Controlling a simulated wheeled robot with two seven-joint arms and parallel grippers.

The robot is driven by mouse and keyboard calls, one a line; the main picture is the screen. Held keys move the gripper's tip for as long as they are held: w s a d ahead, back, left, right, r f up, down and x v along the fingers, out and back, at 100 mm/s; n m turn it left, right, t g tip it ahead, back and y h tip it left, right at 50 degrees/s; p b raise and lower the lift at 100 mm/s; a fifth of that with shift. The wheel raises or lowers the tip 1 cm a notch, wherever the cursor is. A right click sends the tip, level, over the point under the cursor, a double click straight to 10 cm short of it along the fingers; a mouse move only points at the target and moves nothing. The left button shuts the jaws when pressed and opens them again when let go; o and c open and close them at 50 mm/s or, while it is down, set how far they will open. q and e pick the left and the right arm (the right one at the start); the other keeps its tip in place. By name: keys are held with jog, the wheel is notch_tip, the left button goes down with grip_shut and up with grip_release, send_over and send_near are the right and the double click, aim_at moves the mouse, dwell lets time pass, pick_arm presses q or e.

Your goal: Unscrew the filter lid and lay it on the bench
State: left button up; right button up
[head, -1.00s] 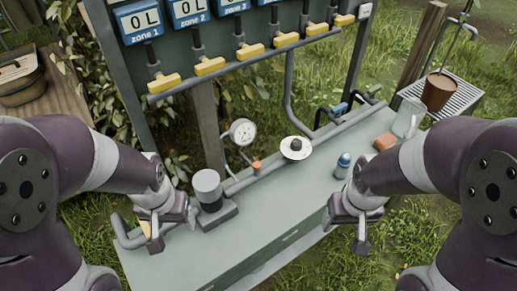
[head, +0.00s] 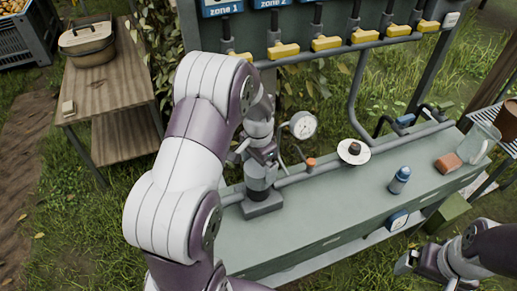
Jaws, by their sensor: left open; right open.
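The filter (head: 261,195) stands upright on its dark block at the left part of the grey-green bench (head: 330,215), with its grey lid (head: 258,172) on top. My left gripper (head: 263,156) is open and points down at the lid from above; its fingers partly cover the lid. I cannot tell whether they touch it. My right gripper (head: 412,262) is open and empty, low at the right, in front of the bench and apart from it.
A pressure gauge (head: 303,125) and a pipe with an orange fitting (head: 311,163) are close behind the filter. A white disc with a dark knob (head: 354,151), a blue-capped bottle (head: 399,180), a brown block (head: 448,162) and a glass jug (head: 481,142) stand further right. The bench's front middle is bare.

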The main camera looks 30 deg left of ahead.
aim_at(258, 167)
pick_arm(q)
jog(key=shift+f, duration=1.65)
jog(key=c, duration=0.8)
jog(key=n, duration=0.1)
jog(key=n+p, duration=0.1)
jog(key=shift+r+n, duration=0.3)
jog(key=shift+n, duration=0.1)
jog(key=shift+c, duration=0.2)
jog(key=n+p, duration=0.1)
jog(key=n, duration=0.4)
jog(key=shift+p, duration=0.4)
jog(key=n+p, duration=0.1)
jog(key=n, duration=0.4)
jog(key=shift+f+n, duration=0.25)
jog(key=shift+n, duration=0.85)
jog(key=shift+w+r+p, duration=0.2)
jog(key=shift+r+p, duration=0.25)
jog(key=shift+p, duration=0.1)
